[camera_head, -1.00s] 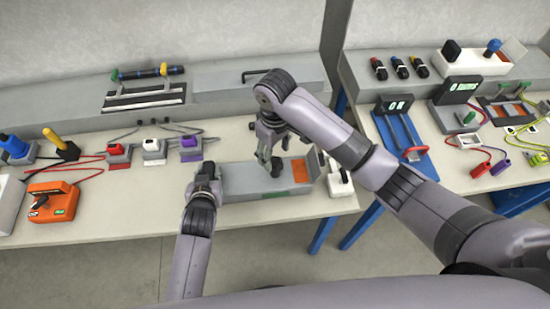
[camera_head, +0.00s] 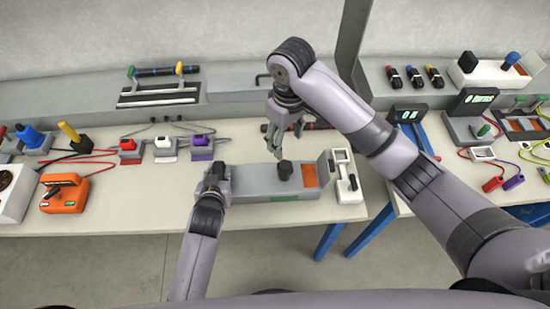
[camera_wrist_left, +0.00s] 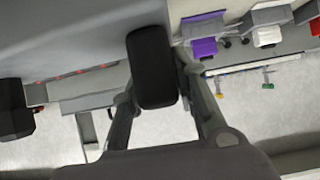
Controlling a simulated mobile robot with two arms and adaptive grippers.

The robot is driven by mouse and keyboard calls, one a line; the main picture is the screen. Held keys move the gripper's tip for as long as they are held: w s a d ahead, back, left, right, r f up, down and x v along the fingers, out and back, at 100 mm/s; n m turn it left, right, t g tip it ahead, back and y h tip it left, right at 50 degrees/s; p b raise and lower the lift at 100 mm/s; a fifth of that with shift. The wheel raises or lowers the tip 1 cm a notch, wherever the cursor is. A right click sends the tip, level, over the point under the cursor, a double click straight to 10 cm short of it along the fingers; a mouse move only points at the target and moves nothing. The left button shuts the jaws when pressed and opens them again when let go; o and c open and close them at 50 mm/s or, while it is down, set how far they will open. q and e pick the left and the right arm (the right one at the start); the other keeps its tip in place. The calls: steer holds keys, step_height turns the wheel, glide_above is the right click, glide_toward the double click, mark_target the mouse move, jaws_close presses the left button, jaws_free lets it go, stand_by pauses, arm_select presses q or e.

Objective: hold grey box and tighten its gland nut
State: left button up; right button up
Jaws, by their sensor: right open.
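The grey box (camera_head: 255,187) lies at the table's front edge in the head view, with an orange patch toward its right end. A black knob-like part, which looks like the gland nut (camera_head: 284,170), stands on its top. My left gripper (camera_head: 217,172) is at the box's left end. In the left wrist view its fingers (camera_wrist_left: 158,95) close on a black rounded grip (camera_wrist_left: 153,65) at the side of the box. My right gripper (camera_head: 276,152) is open and empty, just behind and above the nut, apart from it. The nut's threads are not visible.
A white switch unit (camera_head: 346,180) stands close to the box's right end. Red, white and purple connectors (camera_head: 202,148) with cables stand behind left. An orange device (camera_head: 65,193) lies further left. A grey ledge (camera_head: 225,85) runs along the back.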

arm_select(q)
steer(key=o, duration=0.5)
